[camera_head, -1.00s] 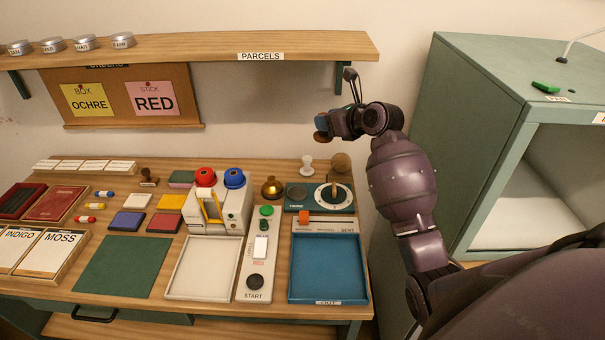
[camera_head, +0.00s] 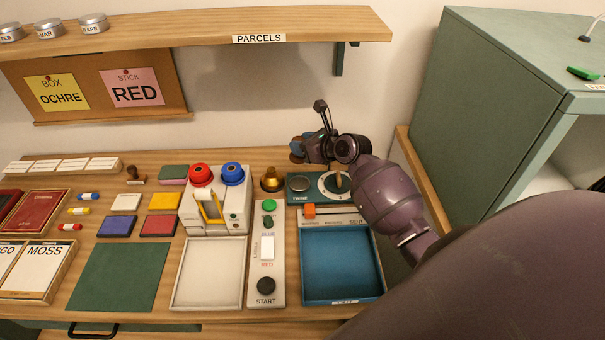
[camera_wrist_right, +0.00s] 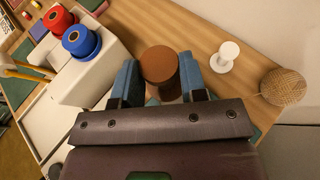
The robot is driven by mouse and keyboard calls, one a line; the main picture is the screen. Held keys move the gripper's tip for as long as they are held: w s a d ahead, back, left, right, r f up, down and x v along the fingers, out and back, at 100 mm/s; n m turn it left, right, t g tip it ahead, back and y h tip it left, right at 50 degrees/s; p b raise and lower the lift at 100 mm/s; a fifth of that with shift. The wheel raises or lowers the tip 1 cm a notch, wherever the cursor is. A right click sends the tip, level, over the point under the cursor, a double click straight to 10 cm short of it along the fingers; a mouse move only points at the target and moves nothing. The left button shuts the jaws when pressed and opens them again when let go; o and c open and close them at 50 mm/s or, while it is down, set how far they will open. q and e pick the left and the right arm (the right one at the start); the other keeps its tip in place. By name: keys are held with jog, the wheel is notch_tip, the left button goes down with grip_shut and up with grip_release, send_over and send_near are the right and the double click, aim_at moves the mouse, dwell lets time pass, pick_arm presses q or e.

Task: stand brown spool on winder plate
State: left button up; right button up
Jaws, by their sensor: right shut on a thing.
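The brown spool (camera_wrist_right: 160,64) is held between the blue finger pads of my right gripper (camera_wrist_right: 162,80), as the right wrist view shows. In the head view my right gripper (camera_head: 303,149) is above the back of the table, and the spool is mostly hidden by the fingers. A teal unit (camera_head: 292,199) on the table below it has a round grey plate (camera_head: 299,183), which looks like the winder plate, and a white dial (camera_head: 327,187). The spool appears raised clear of the plate. My left gripper is not in view.
A brass weight (camera_head: 272,180) stands just left of the teal unit. A white spool-like piece (camera_wrist_right: 226,56) and a twine ball (camera_wrist_right: 284,86) stand near the gripper in the wrist view. A blue tray (camera_head: 342,266) lies in front. The parcels shelf (camera_head: 200,28) overhangs behind.

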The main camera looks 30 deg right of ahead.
notch_tip(320, 180, down, 5)
jog(key=shift+f+b, duration=0.1)
jog(key=shift+b, duration=0.4)
jog(key=shift+f+b, duration=0.8)
jog(key=shift+f, duration=1.8)
jog(key=shift+f, duration=0.2)
jog(key=o, duration=0.9)
jog(key=shift+r, duration=0.2)
jog(key=shift+s+d+r, duration=0.1)
jog(key=shift+s+r, duration=0.05)
jog(key=shift+s, duration=0.1)
jog(key=p+v, duration=0.2)
jog(key=v, duration=0.9)
jog(key=shift+s, duration=0.2)
